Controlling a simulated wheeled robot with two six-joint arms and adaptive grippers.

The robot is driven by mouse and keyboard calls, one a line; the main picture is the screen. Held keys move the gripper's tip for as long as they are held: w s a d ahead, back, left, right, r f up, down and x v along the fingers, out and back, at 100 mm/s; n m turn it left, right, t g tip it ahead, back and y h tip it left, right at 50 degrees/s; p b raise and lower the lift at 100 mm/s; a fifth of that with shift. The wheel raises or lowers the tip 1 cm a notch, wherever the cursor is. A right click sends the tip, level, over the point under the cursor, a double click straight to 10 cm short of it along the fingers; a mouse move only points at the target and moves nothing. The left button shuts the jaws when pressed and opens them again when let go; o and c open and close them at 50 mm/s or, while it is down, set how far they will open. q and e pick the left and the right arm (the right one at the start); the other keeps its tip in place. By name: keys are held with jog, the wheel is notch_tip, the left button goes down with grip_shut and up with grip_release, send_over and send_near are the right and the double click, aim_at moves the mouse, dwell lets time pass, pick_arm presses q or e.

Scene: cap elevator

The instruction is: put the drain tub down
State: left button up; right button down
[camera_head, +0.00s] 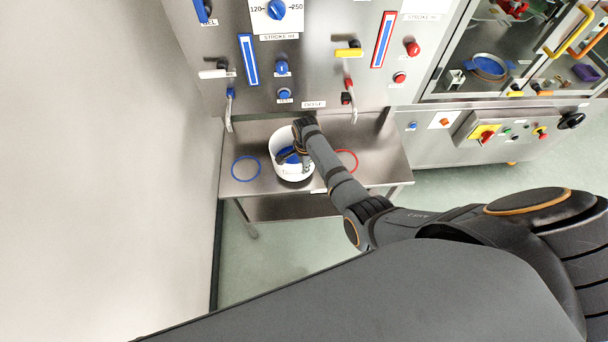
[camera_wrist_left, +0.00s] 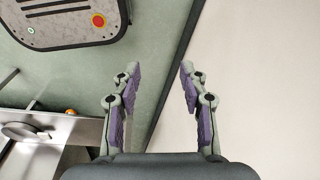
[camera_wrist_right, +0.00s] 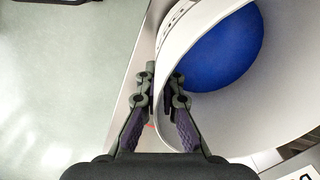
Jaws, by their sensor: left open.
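The drain tub is a white round tub (camera_head: 280,172) with a blue round thing (camera_head: 287,155) inside. In the head view it is over the steel bench, between a blue ring and a red ring. I cannot tell whether its base touches the bench. My right gripper (camera_head: 299,148) is at the tub's right rim. In the right wrist view its fingers (camera_wrist_right: 163,78) are closed on the tub's wall (camera_wrist_right: 184,28), one outside and one inside. My left gripper (camera_wrist_left: 158,75) is open and empty, away from the bench; it shows only in its own wrist view.
The steel bench (camera_head: 385,165) carries the blue ring (camera_head: 234,168) on the left and the red ring (camera_head: 355,158) on the right. Two spouts (camera_head: 228,115) and (camera_head: 353,108) hang from the control panel above. A plain wall stands close on the left.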

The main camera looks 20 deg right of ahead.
jog(key=shift+w+a+f, duration=0.1)
jog(key=shift+w, duration=0.05)
jog(key=f+b, duration=0.3)
jog(key=b, duration=0.1)
jog(key=shift+w+f+b, duration=0.2)
jog(key=shift+f+b, duration=0.1)
jog(key=shift+f, duration=0.05)
jog(key=shift+r, duration=0.25)
pick_arm(q)
notch_tip(320, 180, down, 5)
jog(key=shift+s+d+r, duration=0.1)
jog(key=shift+r, duration=0.1)
pick_arm(e)
jog(key=shift+f, duration=0.15)
jog(key=c, duration=1.5)
grip_release()
pick_arm(q)
jog(key=shift+s, duration=0.4)
